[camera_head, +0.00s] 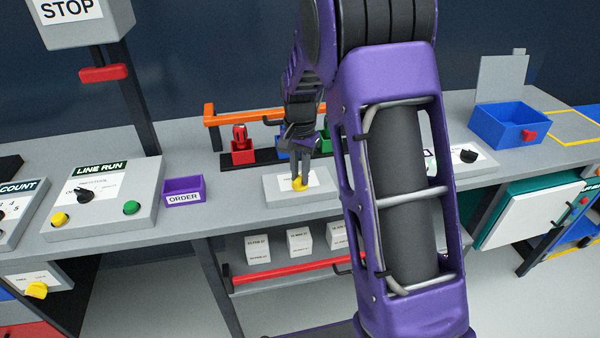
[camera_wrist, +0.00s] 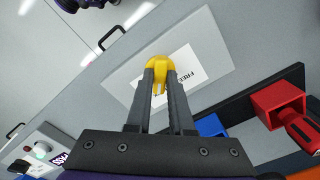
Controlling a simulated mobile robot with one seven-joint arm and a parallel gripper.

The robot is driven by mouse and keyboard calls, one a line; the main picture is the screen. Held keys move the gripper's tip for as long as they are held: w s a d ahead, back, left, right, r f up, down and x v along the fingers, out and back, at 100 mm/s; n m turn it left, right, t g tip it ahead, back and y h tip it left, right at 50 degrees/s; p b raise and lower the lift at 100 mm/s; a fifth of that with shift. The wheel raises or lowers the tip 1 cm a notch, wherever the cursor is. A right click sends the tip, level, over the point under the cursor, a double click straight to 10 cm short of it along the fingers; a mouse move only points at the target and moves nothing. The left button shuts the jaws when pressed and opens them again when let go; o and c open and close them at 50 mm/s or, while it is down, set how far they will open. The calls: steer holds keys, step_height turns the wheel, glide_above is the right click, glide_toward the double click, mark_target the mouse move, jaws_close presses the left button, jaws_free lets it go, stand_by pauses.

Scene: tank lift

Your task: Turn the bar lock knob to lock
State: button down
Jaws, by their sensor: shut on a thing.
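The bar lock knob (camera_head: 299,184) is yellow and sits on a light grey box (camera_head: 275,191) with a white label plate, on the grey bench. In the wrist view the yellow knob (camera_wrist: 160,66) stands between my fingertips, and the word "FREE" shows on the label beside it. My gripper (camera_head: 300,180) points down at the knob and is shut on it; it also shows in the wrist view (camera_wrist: 161,74). The fingers hide part of the knob and label, so I cannot tell exactly which mark it points to.
An orange bar (camera_head: 225,116) runs behind the box, over a red bin (camera_head: 243,153) and other coloured bins. A purple ORDER bin (camera_head: 184,190) and a LINE RUN panel (camera_head: 100,200) stand to the left. A blue bin (camera_head: 510,126) is at the right. My arm hides the bench's middle right.

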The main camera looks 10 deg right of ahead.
mark_target(300, 177)
steer(key=c, duration=0.8)
jaws_free()
step_height(300, 177, up, 18)
steer(key=p, duration=0.1)
steer(key=shift+f, duration=0.25)
steer(key=shift+r, duration=0.1)
